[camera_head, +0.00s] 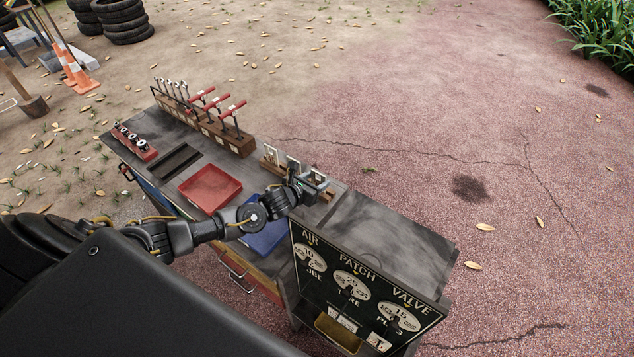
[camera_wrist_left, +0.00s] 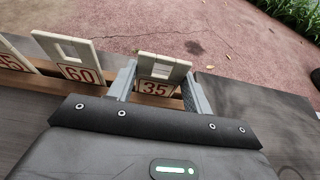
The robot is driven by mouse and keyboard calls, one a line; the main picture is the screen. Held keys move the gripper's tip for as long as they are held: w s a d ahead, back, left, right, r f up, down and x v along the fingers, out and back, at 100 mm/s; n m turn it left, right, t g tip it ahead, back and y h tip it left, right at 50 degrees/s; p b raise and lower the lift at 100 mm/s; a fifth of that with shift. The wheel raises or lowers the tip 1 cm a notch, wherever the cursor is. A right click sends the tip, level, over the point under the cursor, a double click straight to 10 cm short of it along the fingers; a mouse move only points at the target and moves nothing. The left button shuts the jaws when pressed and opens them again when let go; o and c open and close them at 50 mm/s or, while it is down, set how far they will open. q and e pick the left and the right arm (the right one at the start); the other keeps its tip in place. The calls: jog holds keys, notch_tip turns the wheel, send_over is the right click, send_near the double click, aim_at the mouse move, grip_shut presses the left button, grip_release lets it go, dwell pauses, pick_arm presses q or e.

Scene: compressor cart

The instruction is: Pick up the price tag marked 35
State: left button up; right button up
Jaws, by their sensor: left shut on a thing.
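The price tag marked 35 (camera_wrist_left: 157,88) is a pale tag with a square hole and red digits. It stands at the right end of the wooden tag rack (camera_wrist_left: 106,84). My left gripper (camera_wrist_left: 158,84) has a finger on each side of this tag and is shut on it. In the head view my left gripper (camera_head: 312,186) is at the right end of the rack and hides much of the tag. The tag marked 60 (camera_wrist_left: 78,62) stands to its left, with another partly cut-off tag (camera_wrist_left: 12,58) beyond. My right gripper is not in view.
A red tray (camera_head: 210,187) and a blue tray (camera_head: 265,238) lie on the cart top. A rack with red-handled tools (camera_head: 215,125) stands behind. The black sign board (camera_head: 352,290) rises at the cart's front right. The grey top (camera_head: 385,235) right of the rack is bare.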

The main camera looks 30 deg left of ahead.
aim_at(315, 174)
pick_arm(q)
jog(key=shift+r, duration=0.1)
jog(key=shift+r, duration=0.3)
notch_tip(315, 174, up, 2)
jog(key=shift+r, duration=0.15)
jog(key=s+a+r+b, duration=0.3)
jog(key=s+a+r, duration=0.5)
jog(key=a+r, duration=0.2)
jog(key=shift+s+a, duration=0.2)
jog(key=shift+a, duration=0.4)
